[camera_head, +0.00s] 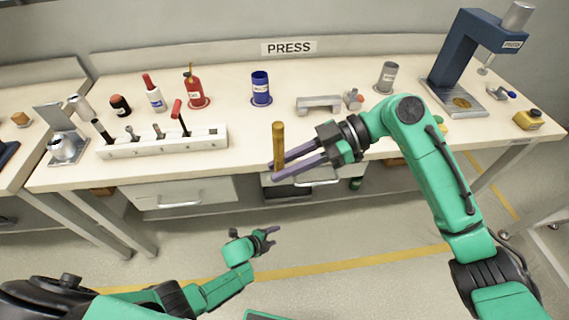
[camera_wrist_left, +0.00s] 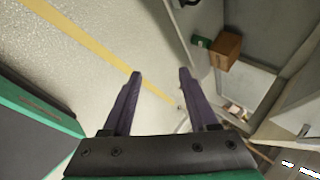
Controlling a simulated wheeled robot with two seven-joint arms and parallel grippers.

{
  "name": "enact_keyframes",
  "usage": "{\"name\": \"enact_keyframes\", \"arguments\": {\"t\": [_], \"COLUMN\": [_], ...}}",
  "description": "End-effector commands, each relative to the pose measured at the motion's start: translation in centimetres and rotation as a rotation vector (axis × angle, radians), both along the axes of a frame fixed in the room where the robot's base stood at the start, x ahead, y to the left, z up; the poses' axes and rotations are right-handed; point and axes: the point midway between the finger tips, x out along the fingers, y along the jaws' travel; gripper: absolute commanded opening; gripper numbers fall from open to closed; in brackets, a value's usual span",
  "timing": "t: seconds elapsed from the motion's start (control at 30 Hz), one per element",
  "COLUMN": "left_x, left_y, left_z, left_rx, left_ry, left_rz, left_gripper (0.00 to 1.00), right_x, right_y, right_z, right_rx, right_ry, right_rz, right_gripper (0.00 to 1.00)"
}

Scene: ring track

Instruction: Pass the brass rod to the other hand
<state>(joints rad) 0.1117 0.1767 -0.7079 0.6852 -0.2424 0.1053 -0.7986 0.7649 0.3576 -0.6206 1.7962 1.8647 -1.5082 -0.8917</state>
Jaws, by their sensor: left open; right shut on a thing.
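The brass rod (camera_head: 278,144) is upright between the purple fingers of my right gripper (camera_head: 278,168), at the front edge of the bench in the head view. My right gripper is shut on its lower part. My left gripper (camera_head: 272,237) is lower in the head view, over the floor and in front of the bench, apart from the rod. In the left wrist view its two fingers (camera_wrist_left: 160,76) are spread with nothing between them. The rod cannot be made out for sure in the left wrist view.
The bench (camera_head: 240,150) carries a white tool rack (camera_head: 160,142), a blue can (camera_head: 260,88), a red bottle (camera_head: 194,90), a grey clamp-like block (camera_head: 318,104) and a blue press (camera_head: 466,55). Drawers (camera_head: 175,193) sit below. The floor between bench and my body is clear.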

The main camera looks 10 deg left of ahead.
Motion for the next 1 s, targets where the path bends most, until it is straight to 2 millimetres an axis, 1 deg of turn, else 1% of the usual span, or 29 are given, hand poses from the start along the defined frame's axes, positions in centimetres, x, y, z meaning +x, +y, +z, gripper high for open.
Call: {"name": "enact_keyframes", "arguments": {"t": [0.03,0.07,0.1,0.17,0.2,0.27,0.3,0.37,0.4,0.5,0.53,0.6,0.7,1.0], "left_x": [-2.5,-3.9,-5.9,-9.1,-11.4,-14.9,-17.3,-21.0,-23.3,-28.2,-29.3,-31.2,-32.4,-32.3], "left_y": [1.5,2.6,3.9,5.7,6.8,8.4,9.3,10.5,11.2,12.5,12.8,13.2,13.4,13.5], "left_z": [-1.9,-2.9,-4.2,-6.0,-7.0,-8.5,-9.3,-10.3,-10.9,-11.7,-11.8,-12.0,-12.1,-12.1], "left_rx": [-0.045,-0.072,-0.106,-0.152,-0.18,-0.214,-0.235,-0.261,-0.274,-0.297,-0.302,-0.31,-0.313,-0.314], "left_ry": [0.092,0.146,0.214,0.31,0.37,0.455,0.508,0.58,0.622,0.699,0.716,0.742,0.758,0.757], "left_rz": [0.132,0.218,0.331,0.497,0.606,0.768,0.875,1.031,1.128,1.329,1.377,1.457,1.508,1.509], "left_gripper": [0.59,0.59,0.59,0.59,0.59,0.59,0.59,0.59,0.59,0.59,0.59,0.59,0.59,0.59], "right_x": [0.0,0.0,0.0,0.0,0.0,0.0,0.0,0.0,0.0,0.0,0.0,0.0,0.0,0.0], "right_y": [0.0,0.0,0.0,0.0,0.0,0.0,0.0,0.0,0.0,0.0,0.0,0.0,0.0,0.0], "right_z": [0.0,0.0,0.0,0.0,0.0,0.0,0.0,0.0,0.0,0.0,0.0,0.0,0.0,0.0], "right_rx": [0.001,0.0,0.0,0.0,0.0,0.001,0.001,0.001,0.001,0.001,0.001,0.001,0.001,0.001], "right_ry": [0.0,0.0,0.0,0.0,0.0,0.0,0.0,0.0,0.0,0.0,0.0,0.0,0.0,0.0], "right_rz": [0.0,0.0,0.0,0.0,0.0,0.0,0.0,0.0,0.0,0.0,0.0,0.0,0.0,0.0], "right_gripper": [0.0,0.0,0.0,0.0,0.0,0.0,0.0,0.0,0.0,0.0,0.0,0.0,0.0,0.0]}}
